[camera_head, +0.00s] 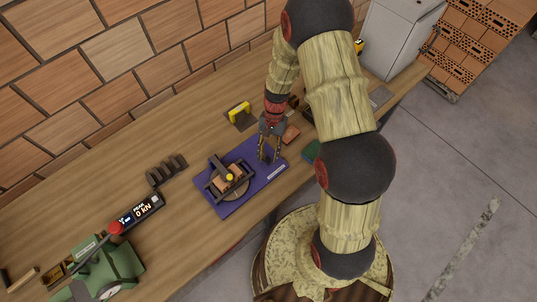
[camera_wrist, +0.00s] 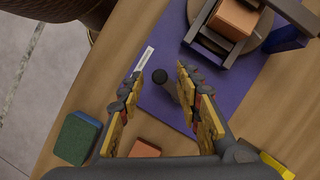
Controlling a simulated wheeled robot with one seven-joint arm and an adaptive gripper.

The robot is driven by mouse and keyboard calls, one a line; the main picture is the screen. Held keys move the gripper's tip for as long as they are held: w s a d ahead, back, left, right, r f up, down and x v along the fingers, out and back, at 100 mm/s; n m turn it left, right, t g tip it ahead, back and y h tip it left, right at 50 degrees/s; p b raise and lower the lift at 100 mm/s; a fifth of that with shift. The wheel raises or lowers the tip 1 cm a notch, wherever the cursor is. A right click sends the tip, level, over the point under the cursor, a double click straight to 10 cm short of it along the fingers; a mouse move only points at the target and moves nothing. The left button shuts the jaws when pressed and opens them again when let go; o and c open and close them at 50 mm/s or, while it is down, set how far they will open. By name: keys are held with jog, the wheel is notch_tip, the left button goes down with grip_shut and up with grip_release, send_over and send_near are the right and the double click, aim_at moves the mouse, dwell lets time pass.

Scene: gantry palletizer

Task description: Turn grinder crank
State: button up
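The grinder (camera_head: 231,180) is a dark frame over a round plate, with a reddish block in it and a yellow knob on top. It stands on a purple board (camera_head: 212,208) on the bench. In the wrist view the frame (camera_wrist: 236,48) is at the upper right, with the block (camera_wrist: 235,18) inside. A black ball knob (camera_wrist: 159,77), apparently the crank handle, shows between my fingertips with a grey part beside it. My gripper (camera_head: 269,157) is open over the right part of the board, its fingers either side of the knob. Contact cannot be told.
A green block (camera_wrist: 76,138) and a reddish block (camera_wrist: 145,148) lie near my gripper. A yellow-and-dark item (camera_head: 240,113) stands behind the board. A black rack (camera_head: 167,170), a display (camera_head: 137,211) and a green machine (camera_head: 108,268) are to the left. A brick wall borders the bench.

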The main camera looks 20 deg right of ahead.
jog(key=shift+s+f, duration=0.1)
jog(key=shift+f, duration=0.15)
jog(key=shift+a, duration=0.1)
jog(key=shift+c, duration=0.5)
jog(key=c, duration=0.7)
grip_shut()
